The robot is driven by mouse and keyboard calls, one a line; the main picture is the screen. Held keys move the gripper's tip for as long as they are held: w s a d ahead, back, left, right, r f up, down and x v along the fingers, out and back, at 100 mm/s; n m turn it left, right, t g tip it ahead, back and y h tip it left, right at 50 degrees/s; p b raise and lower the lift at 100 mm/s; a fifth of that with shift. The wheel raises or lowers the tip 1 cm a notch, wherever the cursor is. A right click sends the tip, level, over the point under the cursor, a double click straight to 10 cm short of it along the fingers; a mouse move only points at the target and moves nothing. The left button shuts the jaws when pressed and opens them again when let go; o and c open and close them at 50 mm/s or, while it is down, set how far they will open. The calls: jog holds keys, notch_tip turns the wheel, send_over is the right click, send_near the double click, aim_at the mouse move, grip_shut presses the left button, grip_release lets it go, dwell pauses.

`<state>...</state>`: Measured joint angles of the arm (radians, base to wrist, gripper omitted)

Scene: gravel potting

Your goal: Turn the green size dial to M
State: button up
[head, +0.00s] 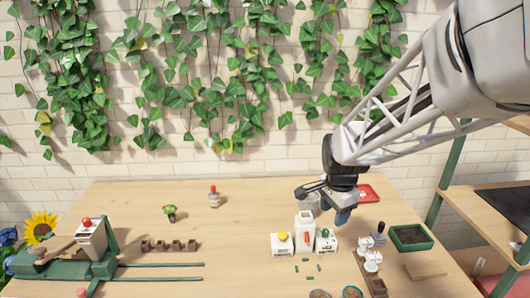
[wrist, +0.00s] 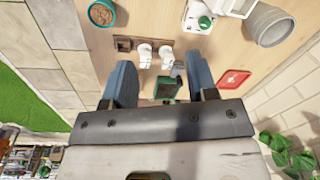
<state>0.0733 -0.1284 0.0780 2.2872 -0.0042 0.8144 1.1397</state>
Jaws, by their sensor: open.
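The green size dial (head: 326,233) sits on a small white box (head: 327,246) right of the tall white dispenser (head: 305,228) on the table. The dial also shows at the top of the wrist view (wrist: 205,22), on its white housing. Its pointer and letters are too small to read. My gripper (head: 343,216) hangs above the table, behind and a little right of the dial in the head view. In the wrist view my gripper (wrist: 161,80) has its two blue fingers wide apart with nothing held, and the dial is beyond the fingertips, apart from them.
A second white box with a yellow knob (head: 282,237) stands left of the dispenser. Small white pots (head: 372,260) in a wooden holder and a dark-handled tool (head: 379,236) stand to the right. A red tray (head: 368,193) lies behind.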

aim_at(326, 231)
jog(key=w+d+f+m, duration=0.1)
jog(key=w+f+m, duration=0.2)
jog(key=w, duration=0.1)
jog(key=w+d+f+m, duration=0.1)
jog(key=w+f+m, duration=0.2)
jog(key=w+f, duration=0.1)
jog(key=w+d+f+m+g, duration=0.1)
jog(key=w+f+m, duration=0.1)
jog(key=w+f, duration=0.2)
jog(key=shift+w+d+f+m, duration=0.25)
jog(key=shift+w+d+m, duration=0.05)
jog(key=shift+w+m, duration=0.15)
jog(key=shift+f, duration=0.1)
jog(key=shift+f, duration=3.8)
jog(key=c, duration=0.9)
jog(key=shift+n, duration=0.85)
